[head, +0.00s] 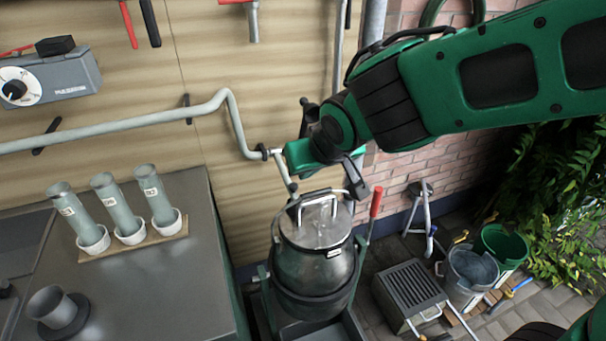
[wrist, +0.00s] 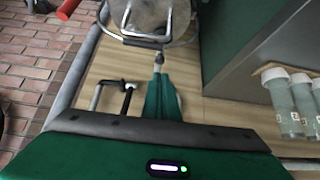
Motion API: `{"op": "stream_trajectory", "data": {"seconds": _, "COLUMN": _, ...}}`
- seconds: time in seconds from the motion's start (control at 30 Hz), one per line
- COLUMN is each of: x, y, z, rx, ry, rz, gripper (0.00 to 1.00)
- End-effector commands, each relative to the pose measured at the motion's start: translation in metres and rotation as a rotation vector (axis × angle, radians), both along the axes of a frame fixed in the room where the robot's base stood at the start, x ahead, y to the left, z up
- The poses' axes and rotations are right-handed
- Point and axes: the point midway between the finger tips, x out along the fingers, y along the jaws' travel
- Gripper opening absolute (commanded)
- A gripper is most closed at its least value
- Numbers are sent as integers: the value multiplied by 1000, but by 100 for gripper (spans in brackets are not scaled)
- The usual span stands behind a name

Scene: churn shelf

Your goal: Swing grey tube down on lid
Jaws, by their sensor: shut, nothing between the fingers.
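The metal lid (head: 318,232) with its raised wire handle sits level on the steel churn (head: 312,270). In the wrist view the lid (wrist: 150,14) shows at the top, partly cut off. The grey tube (head: 282,172) slopes from the joint at the wall pipe's end down towards the lid's back left edge. I cannot tell whether it touches the lid. In the wrist view my gripper (wrist: 158,62) is shut and empty, pointing towards the lid's rim.
The wall pipe (head: 110,127) runs in from the left. Three tubes in a rack (head: 150,238) stand on the grey counter (head: 190,290). A red lever (head: 376,202) rises right of the churn. A grated box (head: 411,290) and buckets (head: 470,272) stand on the paving.

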Motion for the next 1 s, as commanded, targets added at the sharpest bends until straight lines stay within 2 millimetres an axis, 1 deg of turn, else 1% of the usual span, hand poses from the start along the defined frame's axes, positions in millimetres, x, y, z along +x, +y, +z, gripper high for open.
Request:
{"op": "stream_trajectory", "data": {"seconds": 0.03, "x": -2, "y": -1, "z": 4, "rx": 1, "ry": -3, "rz": 0, "gripper": 0}}
{"op": "stream_trajectory", "data": {"seconds": 0.2, "x": -8, "y": -3, "z": 10, "rx": 1, "ry": 0, "rz": 1, "gripper": 0}}
{"op": "stream_trajectory", "data": {"seconds": 0.57, "x": -8, "y": -4, "z": 11, "rx": 0, "ry": 1, "rz": 0, "gripper": 0}}
{"op": "stream_trajectory", "data": {"seconds": 0.67, "x": -6, "y": -14, "z": 11, "rx": -7, "ry": 6, "rz": -19, "gripper": 0}}
{"op": "stream_trajectory", "data": {"seconds": 0.77, "x": 0, "y": -46, "z": 9, "rx": -31, "ry": 28, "rz": -76, "gripper": 0}}
{"op": "stream_trajectory", "data": {"seconds": 0.87, "x": 2, "y": -102, "z": 5, "rx": -64, "ry": 73, "rz": -174, "gripper": 0}}
{"op": "stream_trajectory", "data": {"seconds": 0.9, "x": 1, "y": -128, "z": 4, "rx": -78, "ry": 97, "rz": -221, "gripper": 0}}
{"op": "stream_trajectory", "data": {"seconds": 0.97, "x": -5, "y": -169, "z": 1, "rx": -96, "ry": 138, "rz": -294, "gripper": 0}}
{"op": "stream_trajectory", "data": {"seconds": 1.0, "x": -11, "y": -194, "z": 0, "rx": -105, "ry": 169, "rz": -341, "gripper": 0}}
